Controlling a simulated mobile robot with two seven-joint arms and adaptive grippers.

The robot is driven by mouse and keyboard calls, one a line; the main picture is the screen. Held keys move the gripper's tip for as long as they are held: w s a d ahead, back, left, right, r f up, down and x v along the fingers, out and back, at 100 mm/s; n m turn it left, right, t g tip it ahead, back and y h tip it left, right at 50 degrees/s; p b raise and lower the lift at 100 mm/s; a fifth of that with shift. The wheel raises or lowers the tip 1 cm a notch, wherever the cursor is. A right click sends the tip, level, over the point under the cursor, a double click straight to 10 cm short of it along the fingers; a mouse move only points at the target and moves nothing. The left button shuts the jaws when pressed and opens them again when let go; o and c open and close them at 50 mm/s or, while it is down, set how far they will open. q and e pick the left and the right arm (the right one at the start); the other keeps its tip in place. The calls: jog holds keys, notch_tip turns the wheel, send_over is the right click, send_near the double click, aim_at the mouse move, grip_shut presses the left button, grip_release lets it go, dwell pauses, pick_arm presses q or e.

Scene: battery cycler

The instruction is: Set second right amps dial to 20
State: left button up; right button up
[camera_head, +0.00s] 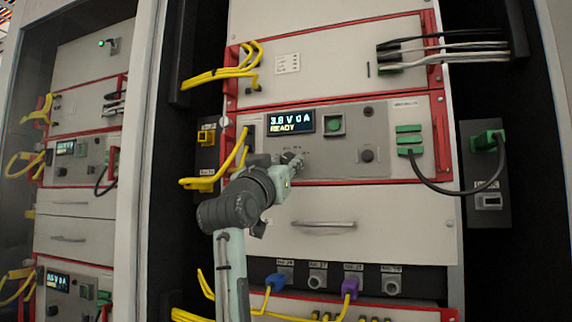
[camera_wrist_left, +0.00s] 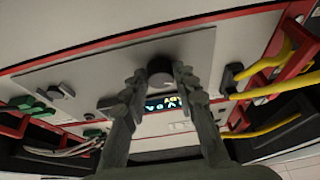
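The cycler panel (camera_head: 338,120) has a lit display (camera_head: 291,122) that reads about 3.8 V 0 A and READY. My left gripper (camera_head: 290,161) is at the panel just below the display, and it hides the dial there in the head view. In the left wrist view, a round dark dial (camera_wrist_left: 160,69) sits between the two fingertips of my left gripper (camera_wrist_left: 160,76). The fingers are apart, one on each side of the dial; I cannot tell whether they touch it. The dial's setting is not readable. My right gripper is not in view.
A drawer handle (camera_head: 322,224) projects below.

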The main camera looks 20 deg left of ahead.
pick_arm(q)
grip_shut()
jog(key=m+h, duration=0.1)
jog(key=m, duration=0.2)
jog(key=m+h, duration=0.1)
jog(key=m, duration=0.1)
jog(key=shift+a+h, duration=0.3)
jog(key=m+g+h, duration=0.1)
jog(key=m, duration=0.2)
jog(key=m+g+h, duration=0.1)
jog(key=m, duration=0.2)
jog(key=shift+a+r+h, duration=0.15)
jog(key=shift+a+h, duration=0.05)
jog(key=shift+h, duration=0.2)
jog(key=m+g, duration=0.1)
jog(key=m, duration=0.1)
jog(key=m+h, duration=0.1)
jog(key=m, duration=0.2)
jog(key=shift+a+r+m+g, duration=0.1)
jog(key=shift+r+m+g, duration=0.1)
jog(key=shift+m+g, duration=0.15)
jog(key=shift+r+m+g+h, duration=0.1)
jog(key=shift+m+g+h, duration=0.4)
jog(key=shift+m, duration=1.25)
jog(key=shift+g+y, duration=0.25)
jog(key=shift+y, duration=0.05)
